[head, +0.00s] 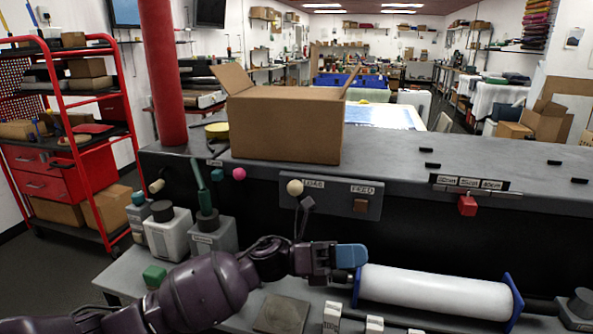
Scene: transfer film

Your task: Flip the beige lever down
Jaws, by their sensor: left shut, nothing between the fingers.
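The beige lever's round knob (295,187) shows on the machine's front panel, beside the "LOAD" label. Its shaft is hard to make out. My left arm comes in from the lower left. My right gripper is not in view.
A cardboard box (287,125) stands on the grey machine top (400,150). Pink (239,173) and teal (217,174) knobs sit left of the lever, a brown "FEED" switch (360,205) right. A white roll (435,295) lies right of my arm.

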